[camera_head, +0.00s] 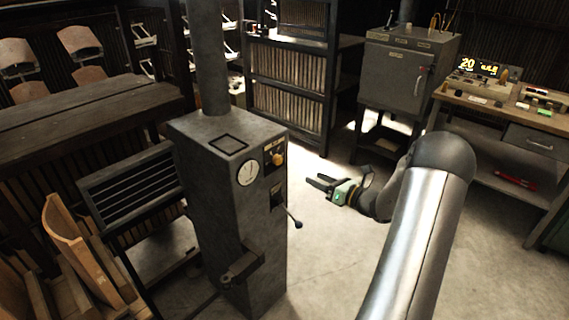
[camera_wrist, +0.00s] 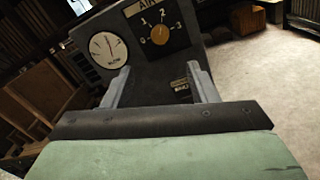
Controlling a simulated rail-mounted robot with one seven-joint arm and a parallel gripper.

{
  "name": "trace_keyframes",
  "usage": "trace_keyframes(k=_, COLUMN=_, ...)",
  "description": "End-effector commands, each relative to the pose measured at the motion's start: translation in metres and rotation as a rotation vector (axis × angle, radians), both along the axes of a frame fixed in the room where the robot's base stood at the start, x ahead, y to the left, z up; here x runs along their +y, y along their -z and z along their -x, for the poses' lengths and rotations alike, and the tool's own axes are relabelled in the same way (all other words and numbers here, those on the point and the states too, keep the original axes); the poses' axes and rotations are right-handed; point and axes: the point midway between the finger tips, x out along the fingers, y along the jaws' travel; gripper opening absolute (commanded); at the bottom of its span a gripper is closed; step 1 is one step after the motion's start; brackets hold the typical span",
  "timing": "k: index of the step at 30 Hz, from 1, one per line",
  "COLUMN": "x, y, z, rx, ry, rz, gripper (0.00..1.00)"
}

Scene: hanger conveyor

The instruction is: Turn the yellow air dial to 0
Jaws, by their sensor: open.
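The yellow air dial (camera_head: 277,158) is a small round knob on a dark plate, on the right face of a grey metal box (camera_head: 237,215). In the wrist view the dial (camera_wrist: 160,35) sits under an "AIR" label, with the numbers 0 to 3 around it. Its pointer seems to be near 2, but it is too small to be sure. My gripper (camera_head: 318,184) is open and empty, to the right of the dial and apart from it. In the wrist view its two fingers (camera_wrist: 160,80) are spread below the dial, which appears between and beyond them.
A round white gauge (camera_head: 248,173) is on the box's front face. A lever with a black knob (camera_head: 296,223) sticks out low on the box's right side. A workbench (camera_head: 500,100) and a grey cabinet (camera_head: 405,75) stand at the back right. The floor around my gripper is clear.

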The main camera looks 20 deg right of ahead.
Motion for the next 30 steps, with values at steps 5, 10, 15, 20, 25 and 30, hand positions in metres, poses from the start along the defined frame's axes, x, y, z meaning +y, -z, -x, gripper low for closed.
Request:
trace_keyframes(k=5, x=0.019, y=-0.002, z=-0.037, rx=-0.001, ry=-0.004, rz=0.001, gripper=0.53)
trace_keyframes(k=10, x=0.037, y=-0.002, z=-0.070, rx=0.000, ry=-0.005, rz=0.001, gripper=0.53)
trace_keyframes(k=15, x=0.051, y=-0.002, z=-0.098, rx=0.000, ry=-0.004, rz=0.002, gripper=0.53)
trace_keyframes(k=20, x=0.058, y=-0.001, z=-0.115, rx=0.000, ry=-0.004, rz=0.004, gripper=0.53)
trace_keyframes(k=25, x=0.061, y=0.000, z=-0.122, rx=0.000, ry=-0.002, rz=0.003, gripper=0.53)
trace_keyframes(k=30, x=0.062, y=0.000, z=-0.123, rx=0.000, ry=-0.002, rz=0.003, gripper=0.53)
